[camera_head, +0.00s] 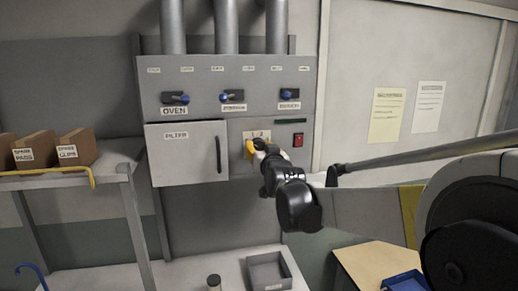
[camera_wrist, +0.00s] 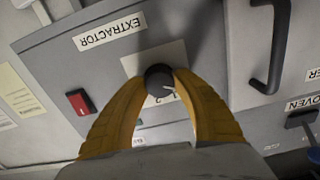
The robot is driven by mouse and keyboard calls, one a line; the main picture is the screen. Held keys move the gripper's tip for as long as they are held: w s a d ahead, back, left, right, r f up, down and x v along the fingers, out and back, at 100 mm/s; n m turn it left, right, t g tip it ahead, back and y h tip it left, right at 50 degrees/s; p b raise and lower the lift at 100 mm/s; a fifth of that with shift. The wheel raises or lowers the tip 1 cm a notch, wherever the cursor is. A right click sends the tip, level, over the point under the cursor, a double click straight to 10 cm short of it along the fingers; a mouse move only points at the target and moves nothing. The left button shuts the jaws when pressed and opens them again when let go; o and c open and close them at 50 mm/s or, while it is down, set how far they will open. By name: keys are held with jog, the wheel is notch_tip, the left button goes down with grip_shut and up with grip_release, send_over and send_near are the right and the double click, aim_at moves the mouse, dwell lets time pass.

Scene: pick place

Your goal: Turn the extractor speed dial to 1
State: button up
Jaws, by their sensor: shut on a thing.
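The extractor speed dial (camera_wrist: 159,80) is a round black knob with a white pointer mark, on a pale plate on the grey control panel (camera_head: 225,105). In the wrist view, the view is upside down and the label EXTRACTOR (camera_wrist: 110,30) shows beside the plate. My gripper (camera_wrist: 158,86) has its two yellow fingers closed around the dial, one on each side. In the head view my gripper (camera_head: 254,147) reaches the plate marked 1 and 2, and it hides the dial there. A number 2 is partly visible by the dial; the exact setting cannot be read.
A red switch (camera_head: 298,140) sits right of the dial. The filter door (camera_head: 190,152) with a black handle is to its left, closed. Boxes (camera_head: 77,147) stand on a left shelf, and a grey bin (camera_head: 268,271) lies below.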

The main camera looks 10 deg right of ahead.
jog(key=m+b, duration=0.1)
jog(key=m, duration=0.2)
jog(key=shift+m, duration=2.3)
jog(key=o, duration=1.3)
jog(key=shift+c, duration=0.2)
jog(key=s, duration=1.2)
